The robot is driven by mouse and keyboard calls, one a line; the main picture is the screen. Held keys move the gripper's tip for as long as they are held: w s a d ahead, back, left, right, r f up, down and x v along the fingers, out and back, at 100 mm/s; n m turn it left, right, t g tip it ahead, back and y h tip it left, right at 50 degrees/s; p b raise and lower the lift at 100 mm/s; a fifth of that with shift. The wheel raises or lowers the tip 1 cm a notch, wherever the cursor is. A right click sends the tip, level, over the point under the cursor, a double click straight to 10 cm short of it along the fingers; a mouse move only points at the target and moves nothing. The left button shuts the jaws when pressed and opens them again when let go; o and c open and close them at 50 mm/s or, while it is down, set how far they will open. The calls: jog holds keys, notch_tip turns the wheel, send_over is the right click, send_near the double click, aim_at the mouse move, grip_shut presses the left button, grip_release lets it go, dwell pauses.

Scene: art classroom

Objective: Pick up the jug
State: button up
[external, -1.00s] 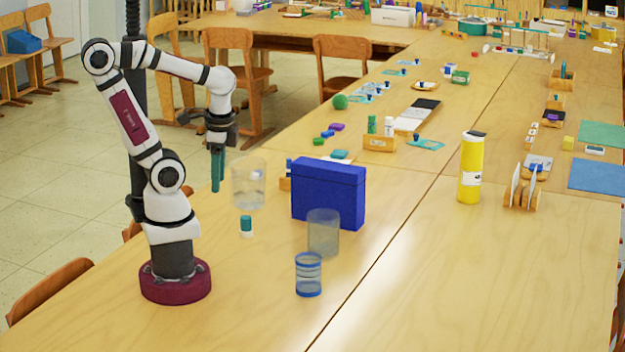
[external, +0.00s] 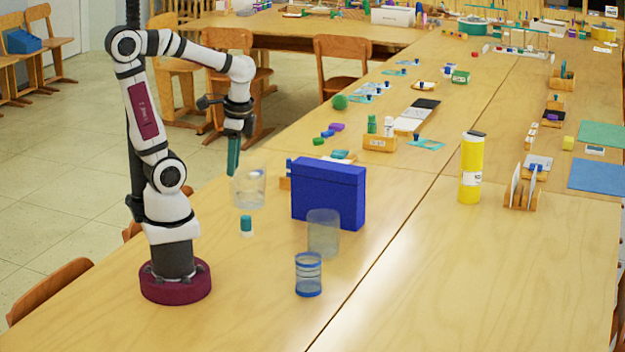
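The clear, see-through vessel (external: 249,190) on the table, left of the blue box, looks like the jug. It stands upright; its handle cannot be made out. My gripper (external: 233,174) points down with teal fingers, its tips at the jug's upper left rim in the picture. I cannot tell whether the tips are inside, behind or touching the jug. The fingers overlap in this view, so the gap between them is hidden. The jug rests on the table.
A blue box (external: 328,194) stands right of the jug. A small teal-capped bottle (external: 246,226), a grey clear cylinder (external: 323,232) and a blue-rimmed glass (external: 308,275) stand nearer. A yellow canister (external: 470,168) is farther right. The right front table is clear.

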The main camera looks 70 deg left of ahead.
jog(key=w+a+m+g, duration=0.1)
jog(key=w+a+m, duration=0.1)
jog(key=w+a, duration=0.85)
jog(key=m+g+y, duration=0.1)
jog(key=m, duration=0.1)
send_near(236, 204)
jog(key=x, duration=0.2)
jog(key=a+x, duration=0.1)
jog(key=x, duration=0.4)
jog(key=shift+s+a+r, duration=0.15)
jog(key=shift+s+r, duration=0.15)
grip_shut()
